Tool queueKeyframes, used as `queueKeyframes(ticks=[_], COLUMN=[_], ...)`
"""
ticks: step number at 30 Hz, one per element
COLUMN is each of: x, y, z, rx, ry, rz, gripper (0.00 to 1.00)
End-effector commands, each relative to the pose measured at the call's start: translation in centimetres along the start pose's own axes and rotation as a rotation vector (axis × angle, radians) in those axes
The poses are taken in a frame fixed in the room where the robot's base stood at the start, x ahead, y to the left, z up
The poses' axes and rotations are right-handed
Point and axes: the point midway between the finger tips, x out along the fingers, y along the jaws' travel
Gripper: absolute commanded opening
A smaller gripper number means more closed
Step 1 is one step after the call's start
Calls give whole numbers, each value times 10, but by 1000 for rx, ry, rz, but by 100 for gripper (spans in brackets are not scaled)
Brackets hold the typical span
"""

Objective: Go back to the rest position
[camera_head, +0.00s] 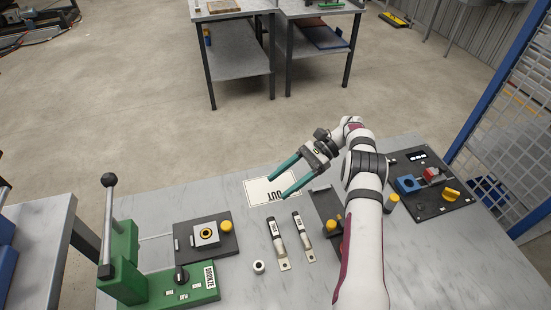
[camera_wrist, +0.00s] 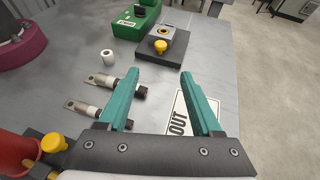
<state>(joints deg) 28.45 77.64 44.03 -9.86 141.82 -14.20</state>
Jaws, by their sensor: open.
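My gripper (camera_head: 284,178) has two teal fingers. It is open and empty, held above the table near the white OUT card (camera_head: 259,192). In the wrist view the gripper (camera_wrist: 158,84) shows its fingers spread apart, with the grey tabletop and part of the OUT card (camera_wrist: 178,122) beyond them. My arm reaches over the table from the front right. Nothing is between the fingers.
Two labelled metal-ended parts (camera_head: 276,245) (camera_head: 303,237) and a small white ring (camera_head: 258,267) lie on the table (camera_head: 335,292). A green lever press (camera_head: 125,262), a dark fixture with a yellow knob (camera_head: 203,237) and a dark panel (camera_head: 430,205) stand around. A mesh fence (camera_head: 515,110) bounds the right.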

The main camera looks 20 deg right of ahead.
Motion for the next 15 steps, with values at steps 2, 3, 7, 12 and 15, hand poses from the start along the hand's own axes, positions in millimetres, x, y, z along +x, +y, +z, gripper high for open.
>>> queueKeyframes(ticks=[2,3,7,12,15], x=[0,0,0,18,39], y=[0,0,2,44,93], z=[0,2,41,140,187], rx=[0,-2,-54,-218,-338], ry=[0,4,90,351,514], rz=[0,3,57,205,280], gripper=[66,66,66,66,66])
